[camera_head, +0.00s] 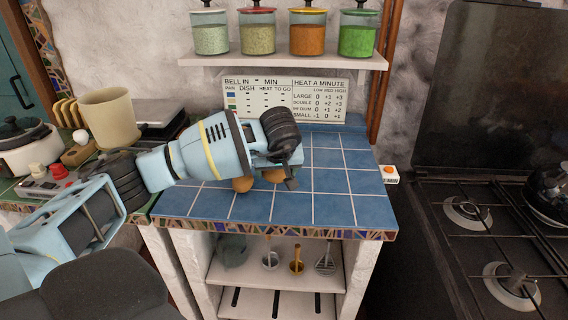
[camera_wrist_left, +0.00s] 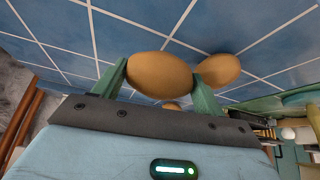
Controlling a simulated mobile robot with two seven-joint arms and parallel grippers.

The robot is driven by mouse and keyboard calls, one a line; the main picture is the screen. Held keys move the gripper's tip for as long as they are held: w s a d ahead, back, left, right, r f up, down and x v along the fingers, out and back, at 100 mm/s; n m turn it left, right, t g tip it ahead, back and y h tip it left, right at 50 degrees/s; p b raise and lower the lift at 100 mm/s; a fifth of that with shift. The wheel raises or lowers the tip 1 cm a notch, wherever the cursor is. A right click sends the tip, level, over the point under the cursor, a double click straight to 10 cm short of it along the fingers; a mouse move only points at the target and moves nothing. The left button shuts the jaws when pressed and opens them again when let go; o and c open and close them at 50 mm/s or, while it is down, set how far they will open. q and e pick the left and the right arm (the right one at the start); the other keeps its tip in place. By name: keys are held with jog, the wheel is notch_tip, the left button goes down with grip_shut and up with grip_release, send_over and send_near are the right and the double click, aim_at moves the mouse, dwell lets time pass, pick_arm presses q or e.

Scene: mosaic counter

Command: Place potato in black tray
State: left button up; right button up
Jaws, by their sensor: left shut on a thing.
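My left gripper (camera_head: 268,170) is over the blue tiled counter. In the left wrist view its two green fingers are shut on a brown potato (camera_wrist_left: 160,73), one finger at each end. A second potato (camera_wrist_left: 219,69) lies just beside the right finger, and part of a third (camera_wrist_left: 171,106) shows below the held one. In the head view two potatoes show under the gripper, one at left (camera_head: 243,184) and one at right (camera_head: 273,175), partly hidden by it. I cannot clearly make out a black tray. My right gripper is not in view.
The blue counter (camera_head: 340,185) is clear right of the gripper. A shelf (camera_head: 290,61) with several jars hangs above. A black stove (camera_head: 480,215) stands at right. At left are a beige pot (camera_head: 107,115), a flat dark-sided object (camera_head: 155,118) and a white cooker (camera_head: 25,152).

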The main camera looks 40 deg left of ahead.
pick_arm(q)
jog(key=s, duration=0.3)
jog(key=s+d, duration=0.1)
jog(key=s, duration=0.2)
jog(key=s+r, duration=0.1)
jog(key=s, duration=0.2)
jog(key=shift+s+d, duration=0.3)
jog(key=s+d+m+h, duration=0.2)
jog(key=d+m, duration=0.2)
jog(key=d, duration=0.4)
jog(key=s+d+m+t+h, duration=0.1)
jog(key=d+m, duration=0.3)
jog(key=d, duration=0.4)
jog(key=shift+s+f+m+t+h, duration=0.3)
jog(key=shift+s+f+h, duration=0.15)
jog(key=shift+s+h, duration=0.05)
jog(key=shift+d, duration=0.2)
